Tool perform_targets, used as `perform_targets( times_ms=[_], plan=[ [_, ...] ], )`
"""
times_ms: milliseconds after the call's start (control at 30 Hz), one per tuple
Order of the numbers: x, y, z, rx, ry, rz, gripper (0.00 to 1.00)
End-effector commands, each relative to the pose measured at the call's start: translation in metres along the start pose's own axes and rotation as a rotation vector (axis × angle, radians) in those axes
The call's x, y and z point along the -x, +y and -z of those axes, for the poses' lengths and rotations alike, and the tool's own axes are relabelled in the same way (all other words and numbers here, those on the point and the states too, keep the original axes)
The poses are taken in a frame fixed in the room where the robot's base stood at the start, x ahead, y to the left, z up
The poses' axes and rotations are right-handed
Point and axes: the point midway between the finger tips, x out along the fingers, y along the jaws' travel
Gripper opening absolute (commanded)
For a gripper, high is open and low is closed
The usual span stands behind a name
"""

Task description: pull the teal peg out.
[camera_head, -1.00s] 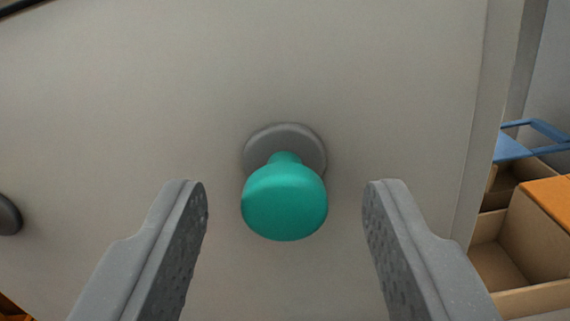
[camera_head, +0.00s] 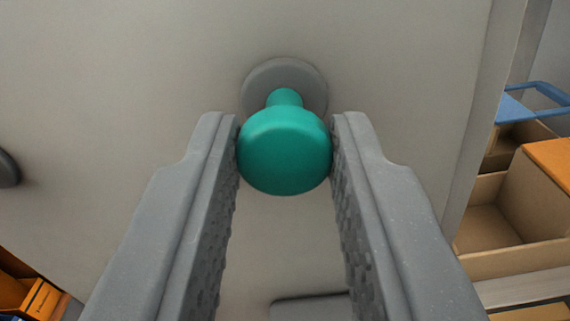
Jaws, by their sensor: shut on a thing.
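The teal peg (camera_head: 284,150) has a round knob head on a thinner stem. Its stem sits in a round grey collar (camera_head: 262,82) on the pale grey panel. My gripper (camera_head: 284,140) is shut on the peg's head, with one finger against its left side and the other against its right. The stem stays in the collar, and how deep it goes is hidden behind the head and inside the panel.
The pale panel (camera_head: 120,90) fills most of the view. Open cardboard boxes (camera_head: 500,225) and a blue frame (camera_head: 540,97) stand past its right edge. Orange items (camera_head: 35,298) lie at bottom left. A dark knob (camera_head: 8,168) sits at the left edge.

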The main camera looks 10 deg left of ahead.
Motion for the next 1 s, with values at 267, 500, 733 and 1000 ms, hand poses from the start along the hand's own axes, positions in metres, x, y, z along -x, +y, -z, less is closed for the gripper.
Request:
perform_targets(
  times_ms=[267, 500, 733, 1000],
  plan=[
    [0.035, 0.001, -0.002, 0.0, -0.006, -0.003, 0.0],
    [0.055, 0.001, 0.0, 0.0, 0.0, -0.002, 0.0],
    [0.056, 0.001, -0.001, 0.0, -0.001, -0.003, 0.0],
    [0.056, 0.0, -0.001, 0.0, -0.001, -0.001, 0.47]
  ],
)
